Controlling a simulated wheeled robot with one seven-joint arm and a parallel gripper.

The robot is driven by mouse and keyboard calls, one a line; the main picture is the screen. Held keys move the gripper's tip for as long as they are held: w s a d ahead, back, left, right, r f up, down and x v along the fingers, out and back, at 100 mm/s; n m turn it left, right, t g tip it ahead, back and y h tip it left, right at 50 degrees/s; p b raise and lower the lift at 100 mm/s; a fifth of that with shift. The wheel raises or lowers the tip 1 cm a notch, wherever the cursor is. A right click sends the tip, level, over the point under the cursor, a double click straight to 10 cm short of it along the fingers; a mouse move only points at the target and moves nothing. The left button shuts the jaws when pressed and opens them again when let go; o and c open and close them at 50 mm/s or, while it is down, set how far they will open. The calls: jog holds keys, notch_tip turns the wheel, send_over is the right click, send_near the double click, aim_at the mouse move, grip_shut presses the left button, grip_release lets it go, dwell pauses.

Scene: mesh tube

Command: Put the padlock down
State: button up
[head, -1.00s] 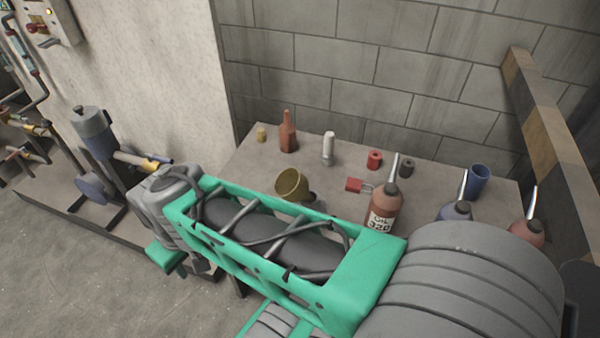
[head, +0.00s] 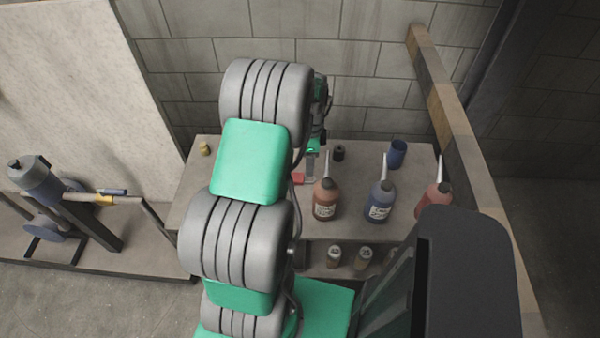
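The padlock (head: 298,178) shows in the head view as a small red piece at the right edge of my arm, just left of the red-brown oil bottle. It is partly hidden by my arm. My gripper (head: 311,168) points down over the table right beside the padlock, below the green end of my wrist. Its fingers are small and partly covered, so I cannot tell whether they are open or closed on the padlock. I also cannot tell whether the padlock touches the tabletop (head: 190,200).
The red-brown oil bottle (head: 325,203) stands close right of my gripper. A blue bottle (head: 380,205), a red bottle (head: 430,205) and a blue cup (head: 397,153) stand farther right. A small black cylinder (head: 339,152) is behind. My arm hides the table's middle.

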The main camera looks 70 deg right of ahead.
aim_at(311, 178)
jog(key=f, duration=0.5)
jog(key=s+f+p, duration=0.1)
jog(key=f, duration=0.2)
jog(key=shift+d, duration=0.15)
jog(key=shift+c, duration=0.5)
grip_shut()
